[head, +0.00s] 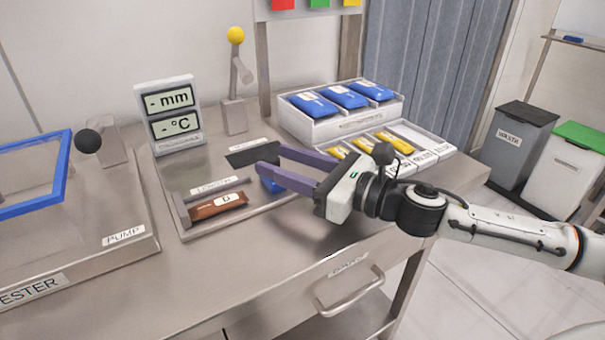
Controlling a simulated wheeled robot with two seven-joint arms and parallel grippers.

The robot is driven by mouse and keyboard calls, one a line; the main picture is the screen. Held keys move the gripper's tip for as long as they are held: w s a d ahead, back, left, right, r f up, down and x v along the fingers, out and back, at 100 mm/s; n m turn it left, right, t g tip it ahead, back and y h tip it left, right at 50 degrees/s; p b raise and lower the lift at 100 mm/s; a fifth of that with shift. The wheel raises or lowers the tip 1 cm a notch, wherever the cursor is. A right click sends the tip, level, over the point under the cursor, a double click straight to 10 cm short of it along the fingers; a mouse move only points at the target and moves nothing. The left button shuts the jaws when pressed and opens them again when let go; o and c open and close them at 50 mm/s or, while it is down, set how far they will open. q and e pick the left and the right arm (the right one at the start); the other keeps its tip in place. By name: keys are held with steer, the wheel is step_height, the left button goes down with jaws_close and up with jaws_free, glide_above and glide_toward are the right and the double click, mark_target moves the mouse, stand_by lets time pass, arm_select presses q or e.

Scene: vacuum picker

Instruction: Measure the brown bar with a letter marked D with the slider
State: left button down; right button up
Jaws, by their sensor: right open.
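The brown bar (216,206) with a white label marked D lies flat on a metal plate, beside a short upright metal stop (180,212) at its left end. A blue block (271,185), which looks like the slider, sits to the right of the bar, apart from it and partly hidden by my gripper's lower finger. My right gripper (268,158) is open, its purple fingers pointing left, above and around the area behind the blue block. I cannot tell whether a finger touches it. My left gripper is not in view.
A display (170,116) reads "- mm" and "- °C". A dark pad (248,155) lies behind the bar. A lever with a yellow knob (236,35) stands at the back. Bins with blue packets (345,97) and yellow bars (396,142) are behind my right gripper. The pump tester (123,236) is left.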

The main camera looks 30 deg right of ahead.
steer(key=shift+f+b+v, duration=0.25)
steer(key=shift+b+v, duration=0.15)
steer(key=shift+v, duration=0.65)
steer(key=shift+s+d+r, duration=0.1)
steer(key=shift+s+d, duration=0.2)
steer(key=shift+s, duration=0.2)
steer(key=shift+s+d+r+b, duration=0.1)
steer(key=shift+s+d+b, duration=0.2)
steer(key=shift+s, duration=0.2)
